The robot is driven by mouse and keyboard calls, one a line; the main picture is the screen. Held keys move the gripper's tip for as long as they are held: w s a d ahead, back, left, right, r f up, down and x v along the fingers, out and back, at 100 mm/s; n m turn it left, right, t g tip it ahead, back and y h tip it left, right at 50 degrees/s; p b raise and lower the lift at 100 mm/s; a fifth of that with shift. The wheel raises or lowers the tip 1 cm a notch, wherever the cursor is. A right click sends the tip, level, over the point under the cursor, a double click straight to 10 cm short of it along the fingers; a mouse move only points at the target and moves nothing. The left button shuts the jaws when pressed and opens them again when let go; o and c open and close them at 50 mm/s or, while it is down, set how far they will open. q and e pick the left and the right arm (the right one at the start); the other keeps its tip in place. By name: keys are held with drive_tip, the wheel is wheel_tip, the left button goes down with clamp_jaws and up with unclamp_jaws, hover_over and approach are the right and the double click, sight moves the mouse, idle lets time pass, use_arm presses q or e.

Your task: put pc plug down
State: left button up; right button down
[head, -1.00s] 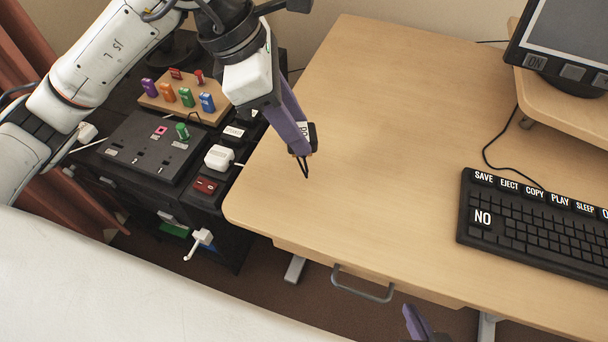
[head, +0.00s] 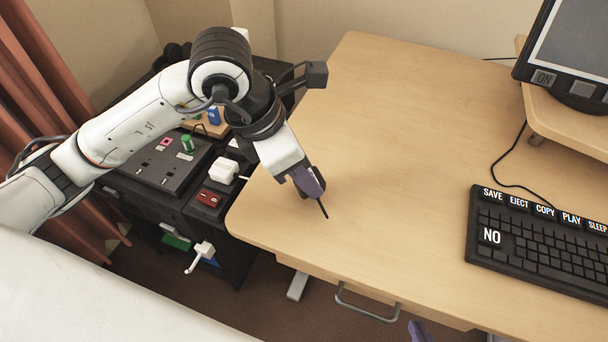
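My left gripper (head: 313,190), on the arm that comes in from the left, points down over the desk's left front part. It is shut on the dark pc plug (head: 323,209). The plug's body is mostly hidden by the purple fingers, and a thin black prong sticks out below them. I cannot tell whether the prong touches the desk top. Only a purple tip of my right gripper (head: 418,331) shows at the bottom edge, below the desk front; its opening is out of view.
The wooden desk (head: 380,150) is clear in the middle. A black keyboard (head: 545,243) and a monitor (head: 575,55) stand at the right. Left of the desk, a black cabinet holds a socket panel (head: 165,165), a white plug (head: 221,171) and a red switch (head: 209,199).

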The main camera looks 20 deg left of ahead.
use_arm(q)
drive_tip(key=shift+f, duration=0.45)
use_arm(e)
drive_tip(key=shift+s+f, duration=0.15)
drive_tip(key=shift+d+f, duration=0.1)
use_arm(q)
drive_tip(key=o, duration=1)
drive_tip(key=shift+r, duration=0.1)
drive_tip(key=shift+a+r, duration=0.1)
drive_tip(key=shift+r, duration=0.2)
drive_tip(key=p+v, duration=0.2)
drive_tip(key=v, duration=0.9)
drive_tip(key=shift+s+a+r, duration=0.1)
drive_tip(key=shift+s+r, duration=0.05)
use_arm(e)
drive_tip(key=shift+r, duration=0.75)
